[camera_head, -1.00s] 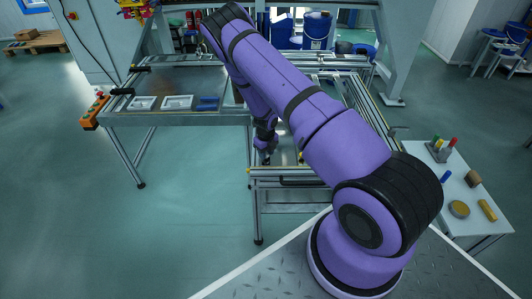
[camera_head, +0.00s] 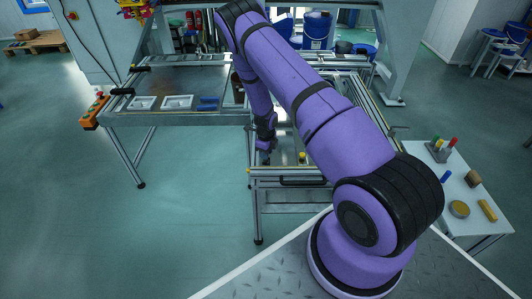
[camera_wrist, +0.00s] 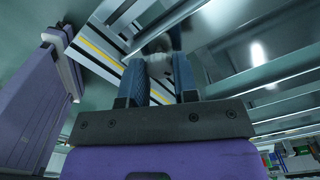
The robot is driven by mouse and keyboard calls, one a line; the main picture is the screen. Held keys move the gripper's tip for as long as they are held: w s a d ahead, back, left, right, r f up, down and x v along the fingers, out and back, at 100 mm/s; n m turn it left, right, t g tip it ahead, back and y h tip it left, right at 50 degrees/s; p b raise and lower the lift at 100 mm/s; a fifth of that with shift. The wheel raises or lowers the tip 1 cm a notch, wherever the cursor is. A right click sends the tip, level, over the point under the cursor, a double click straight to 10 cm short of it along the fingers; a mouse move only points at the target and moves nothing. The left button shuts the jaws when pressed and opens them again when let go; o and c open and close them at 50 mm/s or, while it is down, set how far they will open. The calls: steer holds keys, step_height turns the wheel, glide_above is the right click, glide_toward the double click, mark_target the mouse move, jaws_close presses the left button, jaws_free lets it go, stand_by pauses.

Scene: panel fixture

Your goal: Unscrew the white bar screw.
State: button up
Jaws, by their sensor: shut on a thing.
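My gripper (camera_wrist: 160,72) shows in the wrist view with its two blue fingers closed around a pale grey-white piece, which looks like the white bar screw (camera_wrist: 160,66). The fingers hide most of it, so I cannot tell how far it is turned out. In the head view my gripper (camera_head: 264,153) is low at the left side of the panel fixture (camera_head: 290,172), and the screw itself is too small or hidden to make out there.
A metal table (camera_head: 180,118) with two white trays and a blue item stands to the left. An orange control box (camera_head: 95,112) hangs at its corner. A small white table (camera_head: 455,190) with several items is at the right. A yellow-topped piece (camera_head: 302,157) stands beside my gripper.

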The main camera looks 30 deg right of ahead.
steer(key=n, duration=0.4)
steer(key=shift+n, duration=0.4)
steer(key=n, duration=1.3)
steer(key=shift+n, duration=0.3)
steer(key=n, duration=0.3)
steer(key=shift+n, duration=0.3)
steer(key=n, duration=0.8)
steer(key=shift+n, duration=1.9)
